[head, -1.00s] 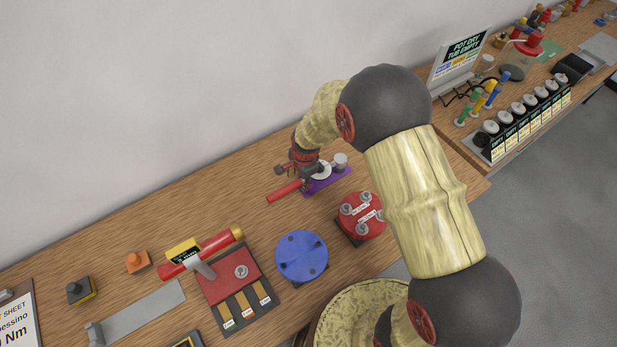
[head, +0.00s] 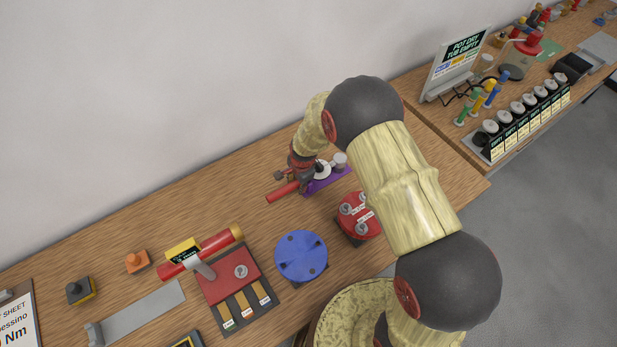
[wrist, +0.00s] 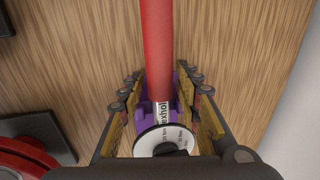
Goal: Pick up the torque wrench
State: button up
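The torque wrench, seen as a red bar (head: 283,192) with a white dial, lies in a purple holder (head: 327,181) on the wooden bench. In the wrist view the red bar (wrist: 157,40) runs up the middle, with a white printed band and the round dial (wrist: 164,141) close to the camera. My gripper (head: 301,174) is right at the wrench, above the holder. In the wrist view its open fingers (wrist: 160,88) stand on both sides of the bar and holder. Whether the pads touch anything is hard to tell.
A red disc fixture (head: 358,215) and a blue disc (head: 301,256) stand nearby. Further left, a red and yellow tube (head: 205,251) rests by a red block (head: 232,277). The wall is behind. A sign (head: 457,62) and labelled pots (head: 520,118) stand at right.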

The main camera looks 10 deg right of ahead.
grip_shut()
dwell(0.8)
jog(key=shift+w+r, duration=0.1)
